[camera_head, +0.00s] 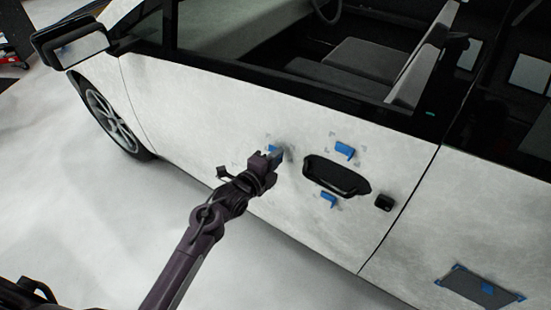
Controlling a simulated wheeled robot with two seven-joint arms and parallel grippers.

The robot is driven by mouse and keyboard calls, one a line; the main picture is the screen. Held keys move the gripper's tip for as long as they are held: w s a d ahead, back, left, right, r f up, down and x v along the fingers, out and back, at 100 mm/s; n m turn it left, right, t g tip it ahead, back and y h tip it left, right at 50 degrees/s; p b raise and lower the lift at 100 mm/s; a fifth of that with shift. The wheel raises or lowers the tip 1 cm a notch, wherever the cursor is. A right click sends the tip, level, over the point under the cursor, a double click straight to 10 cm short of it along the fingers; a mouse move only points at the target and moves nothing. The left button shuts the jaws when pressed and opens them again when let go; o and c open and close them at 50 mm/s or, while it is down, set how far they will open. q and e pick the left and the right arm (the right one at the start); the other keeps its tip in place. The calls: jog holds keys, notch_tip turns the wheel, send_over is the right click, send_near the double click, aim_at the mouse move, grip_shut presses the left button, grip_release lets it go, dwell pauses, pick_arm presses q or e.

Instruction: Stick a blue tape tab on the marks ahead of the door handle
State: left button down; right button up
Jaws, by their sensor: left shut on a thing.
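The black door handle (337,177) sits in the white car door. One blue tape tab (345,150) is on the door above it, near faint grey marks, and another blue tab (328,200) is just below it. My left gripper (274,157) is at the door surface, to the left of the handle, toward the car's front. It is shut on a blue tape tab (273,149), which shows at its tip. The gripper covers most of the marks there. I cannot tell whether the held tab touches the door. My right gripper is out of view.
A black lock piece (384,202) is right of the handle. A grey patch (480,289) edged with blue tape is on the rear door. The side mirror (75,48) sticks out at upper left. Floor left of the door is clear.

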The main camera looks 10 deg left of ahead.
pick_arm(q)
jog(key=shift+b+x, duration=0.45)
jog(key=shift+x, duration=0.35)
dwell(0.4)
dwell(1.0)
jog(key=c, duration=1.2)
grip_release()
jog(key=shift+o, duration=0.2)
